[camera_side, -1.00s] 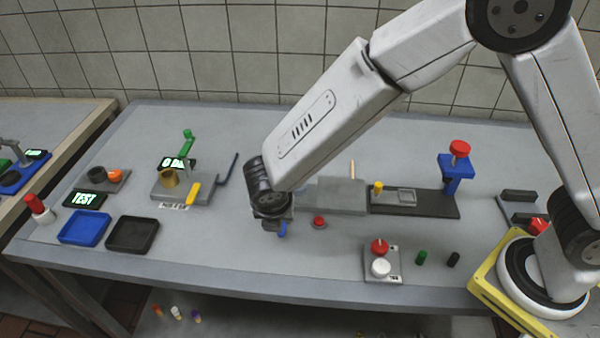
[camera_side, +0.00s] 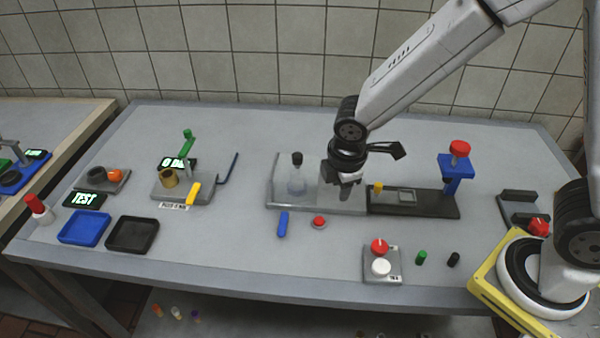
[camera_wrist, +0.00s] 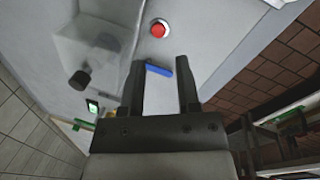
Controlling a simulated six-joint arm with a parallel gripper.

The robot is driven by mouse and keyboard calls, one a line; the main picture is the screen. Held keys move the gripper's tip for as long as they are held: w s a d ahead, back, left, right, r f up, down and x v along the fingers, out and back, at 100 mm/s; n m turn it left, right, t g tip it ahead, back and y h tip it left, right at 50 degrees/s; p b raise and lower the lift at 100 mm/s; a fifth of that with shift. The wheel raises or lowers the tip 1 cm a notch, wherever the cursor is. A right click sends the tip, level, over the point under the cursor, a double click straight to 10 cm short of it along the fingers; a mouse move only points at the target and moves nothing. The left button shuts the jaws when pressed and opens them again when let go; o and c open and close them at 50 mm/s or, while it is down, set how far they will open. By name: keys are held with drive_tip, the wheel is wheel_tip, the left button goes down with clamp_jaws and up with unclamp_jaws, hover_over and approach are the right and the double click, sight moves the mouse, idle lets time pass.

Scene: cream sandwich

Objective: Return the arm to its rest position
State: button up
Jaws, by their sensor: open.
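My gripper (camera_side: 346,187) hangs over the right part of the grey station in the middle of the table, in the side view. In the wrist view its two fingers (camera_wrist: 162,90) stand apart with nothing held between them. A blue bar-shaped piece (camera_side: 283,224) lies on the table in front of the station. It also shows beyond the fingertips in the wrist view (camera_wrist: 158,70). A red button (camera_side: 319,222) is to the right of the blue piece.
The grey station (camera_side: 320,206) holds a clear vessel with a black top (camera_side: 297,175). A blue press with a red knob (camera_side: 456,165) stands to the right. A blue tray (camera_side: 84,228) and a black tray (camera_side: 132,235) lie at left.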

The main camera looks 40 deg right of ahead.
drive_tip(key=s+d+r+m+y, duration=0.1)
drive_tip(key=s+d+m, duration=0.6)
drive_tip(key=m, duration=0.7)
drive_tip(key=shift+s+d+r+t, duration=0.15)
drive_tip(key=shift+d+r+t, duration=0.3)
drive_tip(key=shift+d, duration=0.6)
